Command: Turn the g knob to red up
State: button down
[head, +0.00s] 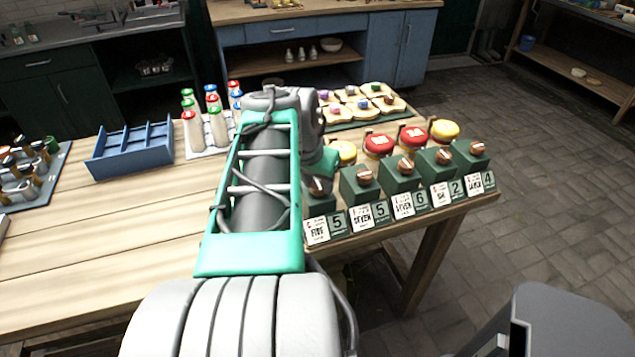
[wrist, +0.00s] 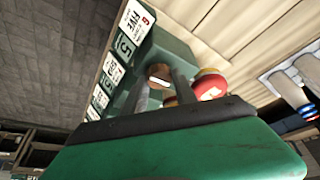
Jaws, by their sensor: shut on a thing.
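The knob (wrist: 160,72) at my gripper is round and copper-brown, with a pale mark on its face. It sits on a dark green box (wrist: 178,52), whose card (wrist: 136,20) reads FIVE, with a number plate 5 (wrist: 123,47) beside it. My gripper (wrist: 161,88) is shut on this knob, one grey finger on each side. The fingers hide part of the knob, and I cannot tell which way any red mark points. In the head view the box is the leftmost one, with its card (head: 316,231); my arm covers part of it.
Several similar boxes with knobs (head: 406,164) continue right along the table edge. Red (head: 378,145) and yellow (head: 445,129) round items stand behind them. Capped bottles (head: 194,130), a blue divided tray (head: 131,152) and bread slices (head: 352,104) are farther back. The table's left front is clear.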

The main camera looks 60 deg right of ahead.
jog(key=c, duration=1)
grip_release()
jog(key=shift+r, duration=0.1)
jog(key=v, duration=0.7)
jog(key=shift+r+p, duration=0.3)
jog(key=shift+a, duration=0.1)
